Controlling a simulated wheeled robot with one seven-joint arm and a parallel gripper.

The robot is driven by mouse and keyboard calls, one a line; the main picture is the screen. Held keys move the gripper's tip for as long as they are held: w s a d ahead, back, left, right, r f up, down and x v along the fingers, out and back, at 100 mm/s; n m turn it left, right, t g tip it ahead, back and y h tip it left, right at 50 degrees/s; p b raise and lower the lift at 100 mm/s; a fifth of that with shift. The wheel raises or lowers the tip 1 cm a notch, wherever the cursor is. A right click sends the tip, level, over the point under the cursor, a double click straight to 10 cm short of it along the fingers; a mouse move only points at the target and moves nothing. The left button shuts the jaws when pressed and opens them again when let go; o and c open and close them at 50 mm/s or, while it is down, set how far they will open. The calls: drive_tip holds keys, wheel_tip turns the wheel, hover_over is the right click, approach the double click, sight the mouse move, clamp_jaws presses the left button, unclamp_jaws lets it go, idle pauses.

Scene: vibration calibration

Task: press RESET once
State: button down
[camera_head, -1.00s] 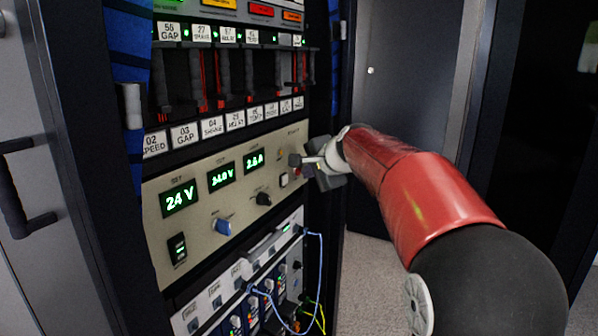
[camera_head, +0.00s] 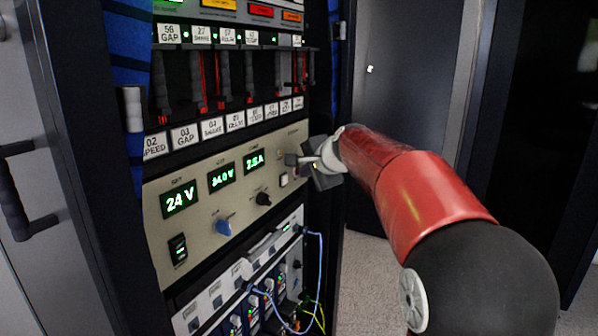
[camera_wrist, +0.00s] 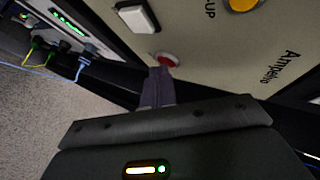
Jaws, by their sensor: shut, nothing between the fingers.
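A beige panel (camera_head: 225,195) in the rack carries green readouts and buttons. My gripper (camera_head: 292,160) is shut and empty at its right end. In the wrist view the shut fingertips (camera_wrist: 158,72) are right at a round red button (camera_wrist: 167,58) and overlap its lower edge. I cannot tell whether they touch it. A white square button (camera_wrist: 137,17) and a yellow round button (camera_wrist: 242,4) are nearby on the panel. The white button also shows in the head view (camera_head: 283,181). No RESET label is readable in either view.
Switches with handles (camera_head: 223,75) and label tags stand above the panel. A blue knob (camera_head: 223,228) and a black knob (camera_head: 263,199) are on it. Below is a module with blue cables (camera_head: 321,262). The floor (camera_head: 362,275) right of the rack looks clear.

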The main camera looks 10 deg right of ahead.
drive_tip(key=shift+s+d+b, duration=0.45)
drive_tip(key=shift+s+d, duration=0.05)
drive_tip(key=shift+d, duration=0.05)
drive_tip(key=shift+s+d+b, duration=0.6)
drive_tip(key=shift+s+d, duration=0.15)
drive_tip(key=shift+d, duration=0.3)
drive_tip(key=shift+s+d+b, duration=0.55)
drive_tip(key=shift+s+d, duration=0.2)
drive_tip(key=shift+d, duration=0.25)
drive_tip(key=s+f+n+g+h+p, duration=0.1)
drive_tip(key=s+f+n, duration=0.3)
drive_tip(key=s, duration=0.8)
drive_tip(key=s+f+n+g+h+p, duration=0.1)
drive_tip(key=s+f+n, duration=0.3)
drive_tip(key=s, duration=0.8)
drive_tip(key=s+a+f+n+g+h+p, duration=0.1)
drive_tip(key=s+f+n+g+h, duration=0.1)
drive_tip(key=s+f, duration=0.6)
drive_tip(key=s+n+g, duration=0.1)
drive_tip(key=s+n, duration=0.1)
drive_tip(key=s, duration=0.2)
drive_tip(key=shift+n, duration=0.4)
